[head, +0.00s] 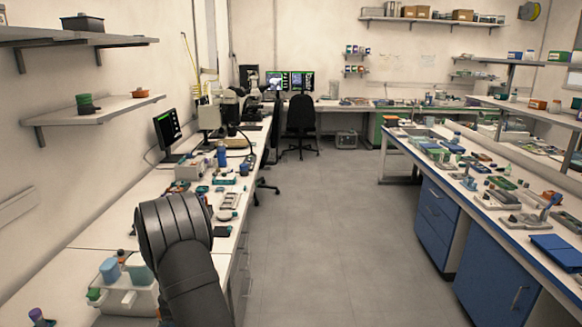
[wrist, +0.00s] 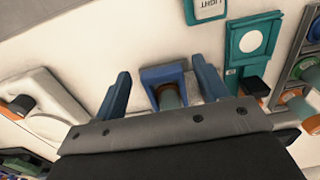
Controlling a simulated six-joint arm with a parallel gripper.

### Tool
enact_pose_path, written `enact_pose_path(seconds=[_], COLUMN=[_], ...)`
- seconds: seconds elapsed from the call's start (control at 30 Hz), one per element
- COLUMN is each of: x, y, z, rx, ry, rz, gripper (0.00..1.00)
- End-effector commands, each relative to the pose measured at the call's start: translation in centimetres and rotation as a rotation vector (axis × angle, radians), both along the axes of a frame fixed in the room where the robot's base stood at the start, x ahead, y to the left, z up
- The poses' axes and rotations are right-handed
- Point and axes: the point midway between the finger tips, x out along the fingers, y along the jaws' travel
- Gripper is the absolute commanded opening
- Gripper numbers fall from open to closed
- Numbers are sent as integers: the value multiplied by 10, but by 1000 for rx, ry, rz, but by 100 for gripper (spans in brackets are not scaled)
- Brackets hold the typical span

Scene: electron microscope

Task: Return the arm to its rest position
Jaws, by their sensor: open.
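In the wrist view my gripper (wrist: 160,66) is open, with its two blue fingers apart and nothing held between them. A blue block-shaped holder (wrist: 152,74) shows in the gap between the fingers, with a greenish cylinder below it; whether either finger touches it I cannot tell. In the head view only dark grey links of my arm show, over the left bench; the gripper is hidden there.
The left bench (head: 105,215) carries a white caddy (head: 127,296), small lab items and a microscope. Teal-framed items (wrist: 252,40) and a grey rack (wrist: 300,60) lie right of the fingers. The right bench is cluttered; the floor (head: 325,225) between is clear.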

Motion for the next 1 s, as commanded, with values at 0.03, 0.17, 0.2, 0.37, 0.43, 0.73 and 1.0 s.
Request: enact_pose_path(seconds=[0.03, 0.17, 0.2, 0.37, 0.43, 0.73, 1.0], x=[0, 0, 0, 0, -1, 0, 0], y=[0, 0, 0, 6, 13, 14, 14], z=[0, 0, 0, 0, 3, 59, 113], rx=[0, 0, 0, 0, 1, 2, 3], ry=[0, 0, 0, 0, -1, -4, -4], rz=[0, 0, 0, 1, 1, -1, -1], gripper=[67, 67, 67, 67, 67, 67, 67])
